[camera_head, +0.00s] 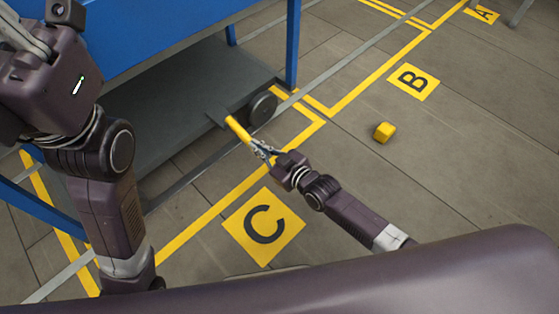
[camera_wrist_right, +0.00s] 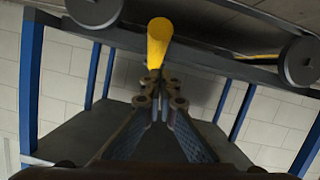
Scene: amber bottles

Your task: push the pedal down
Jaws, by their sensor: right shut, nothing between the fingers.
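The yellow pedal (camera_head: 238,129) is a bar sticking out from beneath the dark lower deck of a blue-framed cart, beside a wheel. It also shows in the wrist view (camera_wrist_right: 159,38), straight ahead of the fingertips. My right gripper (camera_head: 262,150) is shut and empty. Its fingertips are at the pedal's outer end; I cannot tell whether they touch. In the wrist view the right fingertips (camera_wrist_right: 160,80) are close together just below the pedal. My left gripper (camera_head: 42,18) is at the top left, partly cut off, with its fingers apart and nothing seen between them.
The cart's dark deck (camera_head: 165,95) and blue leg (camera_head: 291,48) stand close to the right gripper. A dark wheel (camera_head: 263,108) is right beside the pedal. A small yellow block (camera_head: 384,132) lies on the floor. Floor marks C (camera_head: 235,222) and B (camera_head: 412,81) lie on open floor.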

